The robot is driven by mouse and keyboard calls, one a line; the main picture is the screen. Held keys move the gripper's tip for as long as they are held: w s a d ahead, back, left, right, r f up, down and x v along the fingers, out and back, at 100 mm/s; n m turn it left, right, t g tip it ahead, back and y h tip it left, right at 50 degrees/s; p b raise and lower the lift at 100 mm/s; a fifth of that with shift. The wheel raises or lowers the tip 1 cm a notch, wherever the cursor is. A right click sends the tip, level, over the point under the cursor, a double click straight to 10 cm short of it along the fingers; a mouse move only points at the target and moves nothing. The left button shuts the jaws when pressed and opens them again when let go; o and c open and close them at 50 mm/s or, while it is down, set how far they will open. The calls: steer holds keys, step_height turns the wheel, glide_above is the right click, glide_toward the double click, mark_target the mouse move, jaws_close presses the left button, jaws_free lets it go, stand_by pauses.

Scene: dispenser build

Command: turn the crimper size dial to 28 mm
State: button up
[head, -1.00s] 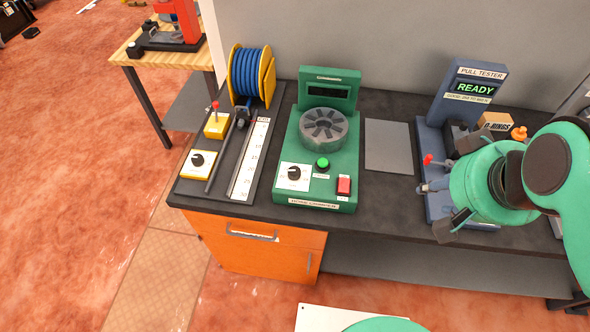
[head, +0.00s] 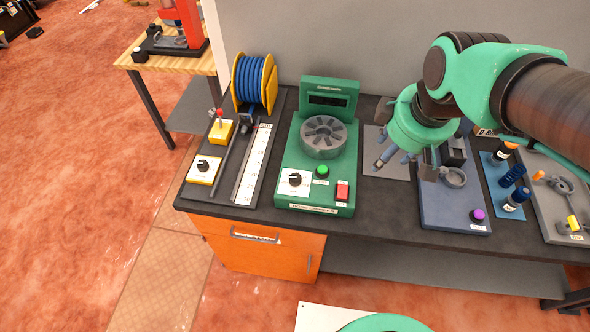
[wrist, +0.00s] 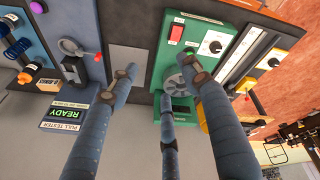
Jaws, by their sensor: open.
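The green crimper (head: 289,155) stands in the middle of the bench. Its size dial (head: 295,180) is a black knob on a white plate at the front left, and its scale marks are too small to read. In the wrist view the dial (wrist: 215,47) shows at the upper right, clear of the fingers. My gripper (head: 405,165) is open and empty, above the bench to the right of the crimper, apart from the dial. In the wrist view its fingers (wrist: 160,80) are spread, and one crosses in front of the crimper's grey die head.
A green button (head: 322,172) and a red switch (head: 343,190) sit right of the dial. A yellow box with another knob (head: 203,166) lies left, beside a ruler (head: 252,165) and the blue hose reel (head: 253,80). The pull tester (head: 455,205) stands right.

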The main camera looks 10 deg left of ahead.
steer(key=w+a+f+n+g+p, duration=0.1)
steer(key=w+a+f+n+p, duration=0.15)
steer(key=a+n, duration=0.3)
steer(key=w+a+f+n+g+p, duration=0.1)
steer(key=w+a+f+n+p, duration=0.1)
steer(key=w+a+n, duration=0.3)
steer(key=n+g+p, duration=0.2)
steer(key=n+p, duration=0.2)
steer(key=n, duration=0.4)
glide_above(295, 177)
step_height(295, 177, down, 7)
steer(key=shift+f+h, duration=0.2)
steer(key=shift+h, duration=0.1)
steer(key=shift+f, duration=0.15)
step_height(295, 177, down, 14)
steer(key=shift+r+b, duration=0.25)
steer(key=shift+b, duration=0.6)
steer(key=shift+c, duration=0.2)
steer(key=c, duration=1.1)
